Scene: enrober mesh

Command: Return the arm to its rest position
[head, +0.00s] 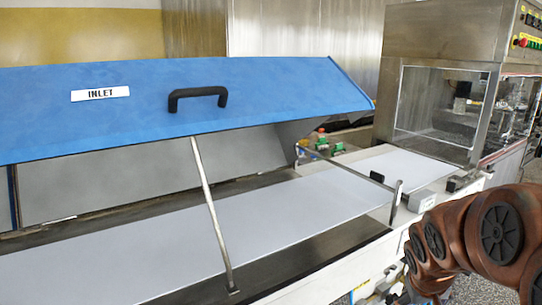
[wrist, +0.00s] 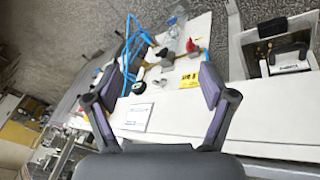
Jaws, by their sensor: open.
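My arm (head: 470,240) shows at the lower right of the head view, in front of the machine. My gripper (wrist: 158,92) shows in the wrist view with its two fingers wide apart and nothing between them. Beyond the fingers is a white surface with small objects on it, apart from the gripper. In the head view the blue lid (head: 250,85) marked INLET, with a black handle (head: 198,97), is raised. A metal stay rod (head: 212,215) stands between the lid and the machine. The gripper's fingertips cannot be made out in the head view.
A pale belt (head: 150,245) runs under the lid toward a clear-windowed steel cabinet (head: 440,100) at the right. A small black block (head: 377,177) stands by the belt. In the wrist view, a white card (wrist: 138,117) and a yellow item (wrist: 189,79) lie on the white surface.

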